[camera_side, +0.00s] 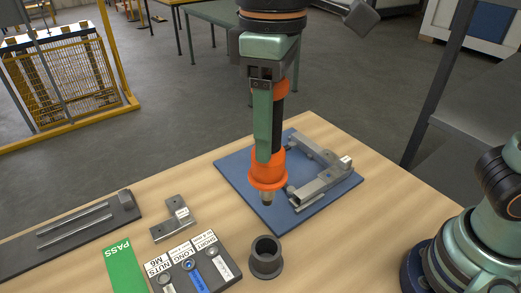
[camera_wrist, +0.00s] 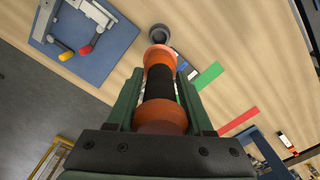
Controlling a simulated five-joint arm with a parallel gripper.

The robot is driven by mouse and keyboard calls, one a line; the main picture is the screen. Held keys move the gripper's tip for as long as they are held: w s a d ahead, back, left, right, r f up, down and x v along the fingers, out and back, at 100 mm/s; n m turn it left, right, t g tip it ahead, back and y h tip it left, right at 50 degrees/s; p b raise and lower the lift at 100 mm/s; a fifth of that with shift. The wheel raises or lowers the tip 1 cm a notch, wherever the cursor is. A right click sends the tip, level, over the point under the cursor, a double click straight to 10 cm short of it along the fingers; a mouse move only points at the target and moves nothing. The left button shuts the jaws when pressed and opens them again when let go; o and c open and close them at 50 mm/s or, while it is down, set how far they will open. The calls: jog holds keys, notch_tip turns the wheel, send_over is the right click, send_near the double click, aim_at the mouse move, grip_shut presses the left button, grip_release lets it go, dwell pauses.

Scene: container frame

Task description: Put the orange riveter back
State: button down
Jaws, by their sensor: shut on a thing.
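My gripper (camera_side: 268,130) is shut on the orange riveter (camera_side: 268,170), an orange tool with a black grip and a metal nose pointing down. In the side view it hangs upright over the blue mat, its nose near the mat's front part. The wrist view also shows the riveter (camera_wrist: 160,90) between the green fingers of my gripper (camera_wrist: 160,100). A dark round holder (camera_side: 266,258) with an open top stands on the table in front of the mat and looks empty. It also shows in the wrist view (camera_wrist: 160,33), just beyond the riveter's nose.
The blue mat (camera_side: 235,170) bears a grey metal frame (camera_side: 325,188) right beside the riveter. A bin of labelled fasteners (camera_side: 200,268), a metal bracket (camera_side: 175,222), a green PASS card (camera_side: 122,268) and a dark rail fixture (camera_side: 70,230) lie left of the holder. Bare wood (camera_side: 345,250) is free to its right.

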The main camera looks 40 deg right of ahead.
notch_tip(320, 180, down, 18)
dwell(0.5)
jog(key=shift+f, duration=0.45)
jog(key=shift+c, duration=1.4)
grip_release()
